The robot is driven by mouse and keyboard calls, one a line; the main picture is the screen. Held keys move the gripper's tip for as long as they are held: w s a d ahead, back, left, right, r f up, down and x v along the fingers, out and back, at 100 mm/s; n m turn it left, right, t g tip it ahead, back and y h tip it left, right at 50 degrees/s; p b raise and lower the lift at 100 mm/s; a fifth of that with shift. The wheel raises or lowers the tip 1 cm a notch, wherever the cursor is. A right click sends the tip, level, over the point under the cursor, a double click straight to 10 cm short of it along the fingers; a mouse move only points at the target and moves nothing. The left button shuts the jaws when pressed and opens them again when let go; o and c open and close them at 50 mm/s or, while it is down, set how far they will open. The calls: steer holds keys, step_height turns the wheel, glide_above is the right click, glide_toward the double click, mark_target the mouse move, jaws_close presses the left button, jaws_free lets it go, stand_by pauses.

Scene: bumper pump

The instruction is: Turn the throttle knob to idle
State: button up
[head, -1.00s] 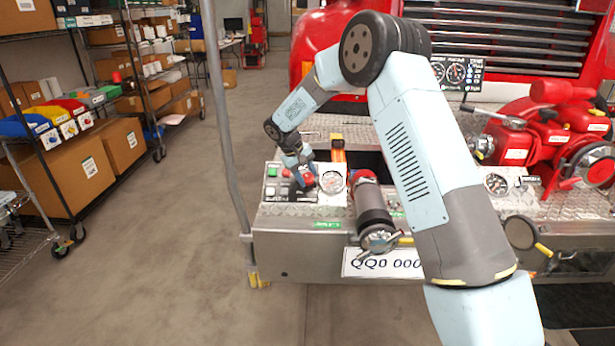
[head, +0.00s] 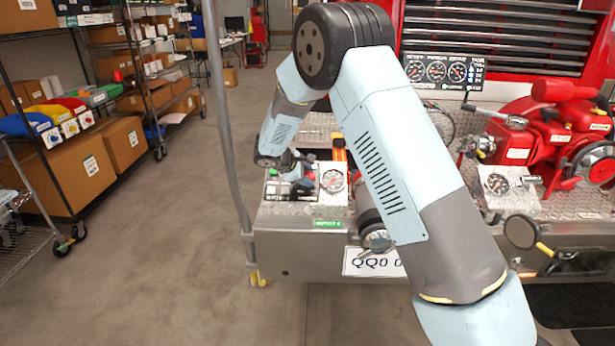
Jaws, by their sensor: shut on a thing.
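The control panel (head: 328,198) is a pale plate on the left end of the truck's rear deck. A red knob (head: 309,175), apparently the throttle knob, shows only partly beside my gripper. My gripper (head: 297,186) is low over the panel, pointing down, and its dark fingers are shut at the knob. The fingers and wrist hide most of the knob, so its pointer and any idle mark cannot be read. A round white gauge (head: 333,181) is just to the right of the gripper.
A green button (head: 272,172) is at the panel's left. An orange-and-black item (head: 339,150) stands behind the gauge. A capped hose fitting (head: 376,240) sits to the right, partly behind my arm. A grey pole (head: 226,130) rises at left.

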steer(key=n+t, duration=0.1)
steer(key=n, duration=0.1)
steer(key=n+t, duration=0.1)
steer(key=n, duration=0.1)
steer(key=shift+s+f+y, duration=0.1)
steer(key=shift+s+y, duration=0.1)
steer(key=shift+y, duration=0.1)
steer(key=shift+f+n+t+y, duration=0.1)
steer(key=shift+n+t+y, duration=0.3)
steer(key=shift+n, duration=0.7)
steer(key=shift+n+t+y, duration=0.2)
steer(key=shift+n+t, duration=0.4)
steer(key=shift+n, duration=0.5)
steer(key=o, duration=1.1)
steer(key=shift+d, duration=0.1)
steer(key=shift+c, duration=0.2)
steer(key=v, duration=1.3)
steer(key=shift+s, duration=0.35)
